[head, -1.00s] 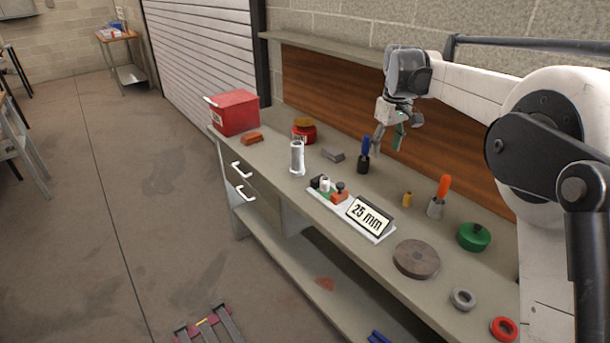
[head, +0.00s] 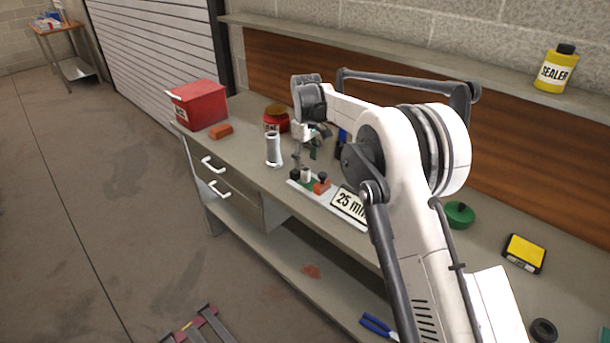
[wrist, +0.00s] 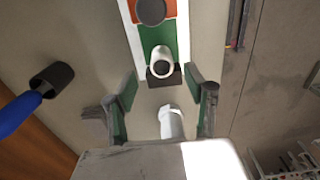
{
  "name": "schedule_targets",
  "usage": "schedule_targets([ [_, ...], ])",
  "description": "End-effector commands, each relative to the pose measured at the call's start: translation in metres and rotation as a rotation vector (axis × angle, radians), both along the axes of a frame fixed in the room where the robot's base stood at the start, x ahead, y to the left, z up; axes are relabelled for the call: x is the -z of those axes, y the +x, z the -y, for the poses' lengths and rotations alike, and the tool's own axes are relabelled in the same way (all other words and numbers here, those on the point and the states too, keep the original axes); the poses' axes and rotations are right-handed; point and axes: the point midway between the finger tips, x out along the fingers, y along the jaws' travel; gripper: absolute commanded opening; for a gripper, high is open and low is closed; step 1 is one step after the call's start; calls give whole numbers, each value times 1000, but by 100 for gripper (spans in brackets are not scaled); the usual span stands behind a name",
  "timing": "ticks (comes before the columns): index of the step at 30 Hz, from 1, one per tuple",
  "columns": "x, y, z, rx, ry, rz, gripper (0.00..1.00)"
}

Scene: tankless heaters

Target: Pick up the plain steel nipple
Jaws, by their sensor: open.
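A short, plain steel-coloured tube (head: 306,174), which looks like the nipple, stands upright in a small tray (head: 361,223) with a "25 mm" sign on the bench. In the wrist view this tube (wrist: 162,62) shows its round open end, just ahead of my fingertips. My gripper (head: 307,154) is open above the tray's left part. In the wrist view its green-padded fingers (wrist: 163,92) are apart, with nothing held. A taller silver cylinder (head: 273,150) stands left of the tray; a pale cylinder (wrist: 171,122) shows lower between the fingers.
Black and red (head: 322,184) pieces flank the tube closely. A blue-handled tool in a black cup (wrist: 52,80) stands beside my gripper. A red box (head: 199,104), orange block (head: 221,131) and red tin (head: 276,118) are farther left. The bench's front edge is near.

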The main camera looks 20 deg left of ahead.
Motion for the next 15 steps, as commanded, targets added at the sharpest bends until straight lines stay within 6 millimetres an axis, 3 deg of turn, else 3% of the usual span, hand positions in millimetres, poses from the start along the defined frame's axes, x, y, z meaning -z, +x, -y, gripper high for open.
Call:
schedule_targets([
  [8, 15, 0, 0, 0, 0, 0, 48],
  [15, 44, -2, -2, 0, 0, 0, 48],
])
